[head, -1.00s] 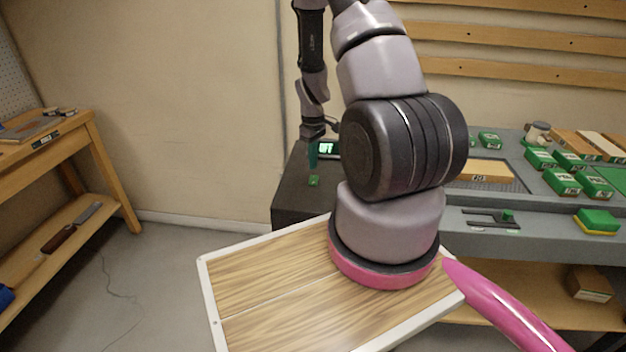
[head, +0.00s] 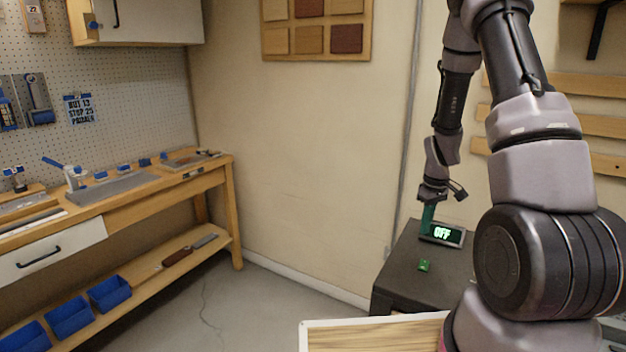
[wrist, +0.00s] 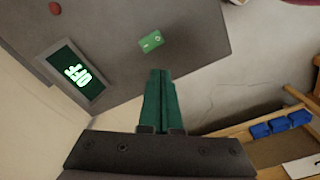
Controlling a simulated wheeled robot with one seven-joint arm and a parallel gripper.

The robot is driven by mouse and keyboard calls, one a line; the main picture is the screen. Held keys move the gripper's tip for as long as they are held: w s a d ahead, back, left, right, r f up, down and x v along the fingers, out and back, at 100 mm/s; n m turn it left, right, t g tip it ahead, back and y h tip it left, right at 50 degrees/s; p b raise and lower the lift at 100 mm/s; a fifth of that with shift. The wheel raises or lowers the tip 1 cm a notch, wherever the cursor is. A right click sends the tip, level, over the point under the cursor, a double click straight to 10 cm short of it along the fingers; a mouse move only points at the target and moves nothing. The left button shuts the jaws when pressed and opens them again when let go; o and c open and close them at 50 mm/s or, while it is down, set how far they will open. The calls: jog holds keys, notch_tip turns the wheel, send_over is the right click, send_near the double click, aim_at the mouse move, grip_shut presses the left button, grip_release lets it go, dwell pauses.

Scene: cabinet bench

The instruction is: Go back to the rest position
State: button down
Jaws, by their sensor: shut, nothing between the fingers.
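My gripper (head: 427,232) hangs at the end of my arm in the head view, over the dark cabinet top, beside a small display reading OFF (head: 443,234). Its teal fingers are together and empty in the wrist view (wrist: 160,72). The cabinet (head: 400,285) stands near the wall. A small green block (head: 425,266) lies on its top, in front of the display; it also shows in the wrist view (wrist: 151,41), beyond the fingertips and apart from them. The display (wrist: 72,75) is left of the fingers there. Whether the fingertips touch anything is not clear.
A red button (wrist: 54,8) sits on the cabinet top. A wooden workbench (head: 120,195) with tools and blue bins (head: 110,293) on its shelves stands left. Open floor (head: 270,310) lies between bench and cabinet. A white-edged wooden board (head: 375,333) is at the bottom.

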jog(key=s+a+r+m+t+y, duration=0.15)
jog(key=a+r, duration=0.25)
jog(key=r, duration=0.8)
jog(key=s+a+r+m+t+h, duration=0.1)
jog(key=s+a+r+m+t, duration=0.15)
jog(key=r, duration=0.95)
jog(key=s+a+r+m+t, duration=0.1)
jog(key=s+a+r+m, duration=0.1)
jog(key=s+r, duration=0.4)
jog(key=s+a+r+m+t+y, duration=0.1)
jog(key=s+a+r+m, duration=0.1)
jog(key=s+r, duration=0.4)
jog(key=s+a, duration=0.1)
jog(key=s, duration=0.3)
jog(key=shift+s+a+r+m+t, duration=0.2)
jog(key=shift+a+r+m+t, duration=0.1)
jog(key=shift+r, duration=0.1)
